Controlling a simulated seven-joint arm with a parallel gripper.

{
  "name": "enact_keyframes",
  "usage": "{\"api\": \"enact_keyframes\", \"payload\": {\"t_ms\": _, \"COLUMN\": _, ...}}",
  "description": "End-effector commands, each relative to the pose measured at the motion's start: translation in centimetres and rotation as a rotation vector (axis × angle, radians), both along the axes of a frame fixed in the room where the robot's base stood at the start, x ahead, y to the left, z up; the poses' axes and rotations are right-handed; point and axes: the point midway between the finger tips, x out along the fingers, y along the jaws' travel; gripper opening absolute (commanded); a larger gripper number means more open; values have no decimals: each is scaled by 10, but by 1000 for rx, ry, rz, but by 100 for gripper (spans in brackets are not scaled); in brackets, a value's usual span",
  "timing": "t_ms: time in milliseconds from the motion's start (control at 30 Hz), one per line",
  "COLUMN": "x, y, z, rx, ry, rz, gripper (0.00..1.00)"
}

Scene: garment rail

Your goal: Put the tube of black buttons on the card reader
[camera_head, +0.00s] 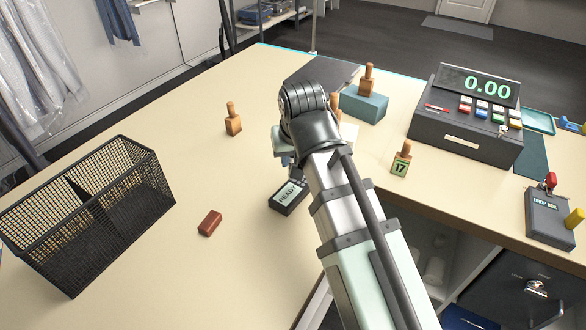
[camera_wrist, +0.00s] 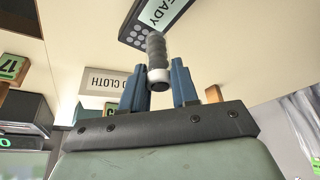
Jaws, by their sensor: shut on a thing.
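The card reader (camera_head: 286,198) lies on the table just below my gripper, a dark box with a screen reading READY. In the wrist view the card reader (camera_wrist: 150,22) shows at the top, with its keypad near the tube. My gripper (camera_wrist: 160,85) has two blue fingers, shut on the tube of black buttons (camera_wrist: 156,52), a dark cylinder with a white end. The tube's far end overlaps the reader's edge in that view; I cannot tell whether they touch. In the head view my arm hides most of the gripper (camera_head: 287,161) and tube.
A wire basket (camera_head: 130,150) stands left and a red-brown block (camera_head: 209,223) lies in front. Wooden pieces (camera_head: 233,122) and a teal box (camera_head: 362,106) stand behind. A till (camera_head: 462,135), a number 17 tag (camera_head: 400,167) and a drop box (camera_head: 548,220) are right.

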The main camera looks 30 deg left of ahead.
Motion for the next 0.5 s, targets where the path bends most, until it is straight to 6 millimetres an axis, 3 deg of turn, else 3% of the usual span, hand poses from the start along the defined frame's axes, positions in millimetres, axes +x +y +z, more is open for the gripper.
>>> {"api": "enact_keyframes", "payload": {"t_ms": 500, "x": 0, "y": 0, "z": -39, "rx": 0, "ry": 0, "rz": 0, "gripper": 0}}
